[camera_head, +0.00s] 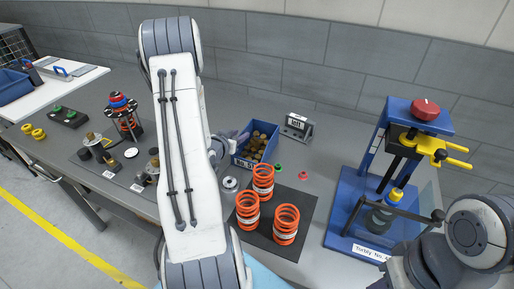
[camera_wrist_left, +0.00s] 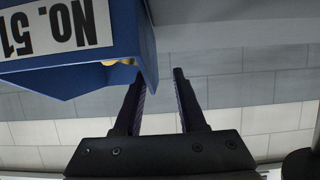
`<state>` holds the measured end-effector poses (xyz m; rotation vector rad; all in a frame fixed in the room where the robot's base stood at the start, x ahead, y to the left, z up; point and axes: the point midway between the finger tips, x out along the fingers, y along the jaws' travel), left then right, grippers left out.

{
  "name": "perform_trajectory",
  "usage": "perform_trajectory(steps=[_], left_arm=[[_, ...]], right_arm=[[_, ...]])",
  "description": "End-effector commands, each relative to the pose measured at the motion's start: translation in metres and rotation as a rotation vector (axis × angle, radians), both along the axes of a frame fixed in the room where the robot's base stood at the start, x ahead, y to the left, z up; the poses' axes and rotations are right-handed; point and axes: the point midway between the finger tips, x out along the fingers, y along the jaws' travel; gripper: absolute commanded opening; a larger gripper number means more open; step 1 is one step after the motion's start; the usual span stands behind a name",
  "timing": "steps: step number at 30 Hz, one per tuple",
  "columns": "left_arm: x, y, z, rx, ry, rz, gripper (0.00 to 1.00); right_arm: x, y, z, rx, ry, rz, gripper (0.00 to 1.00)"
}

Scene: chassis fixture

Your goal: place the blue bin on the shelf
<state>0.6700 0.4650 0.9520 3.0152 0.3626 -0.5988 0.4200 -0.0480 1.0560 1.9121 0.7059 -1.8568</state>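The blue bin (camera_head: 237,161) stands on the grey bench beyond my left arm, with several brown and tan cylindrical parts in it. In the left wrist view the bin (camera_wrist_left: 125,50) fills the upper left, its white "NO. 51" label upside down. My left gripper (camera_head: 232,138) is at the bin's left side, partly hidden by my arm. In the wrist view its fingers (camera_wrist_left: 159,73) are apart. The left finger's tip overlaps the bin's edge; I cannot tell whether they touch. A dark rack (camera_head: 14,44) at the far left may be the shelf. My right gripper is out of view.
Orange springs (camera_head: 286,224) stand on a black mat (camera_head: 262,243) in front of the bin. A blue press (camera_head: 347,205) stands to the right. A small grey block (camera_head: 297,126) is right of the bin. A fixture with a spring (camera_head: 125,118) is left of my arm.

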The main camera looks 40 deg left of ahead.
Motion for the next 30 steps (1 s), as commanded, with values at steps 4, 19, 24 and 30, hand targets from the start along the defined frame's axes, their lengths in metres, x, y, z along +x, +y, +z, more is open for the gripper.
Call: perform_trajectory(steps=[4, 19, 24, 30], left_arm=[[0.025, -0.003, -0.003, -0.002, 0.001, -0.006, 0.4], [0.044, 0.002, -0.014, 0.0, 0.001, -0.003, 0.17], [0.044, 0.002, -0.014, 0.0, 0.001, -0.003, 0.0], [0.044, 0.002, -0.014, 0.0, 0.001, -0.003, 0.0]], right_arm=[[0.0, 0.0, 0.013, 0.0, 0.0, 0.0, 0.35], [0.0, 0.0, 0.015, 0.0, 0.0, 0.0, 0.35], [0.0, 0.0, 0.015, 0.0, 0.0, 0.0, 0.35], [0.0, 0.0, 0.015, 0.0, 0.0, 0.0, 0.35]])
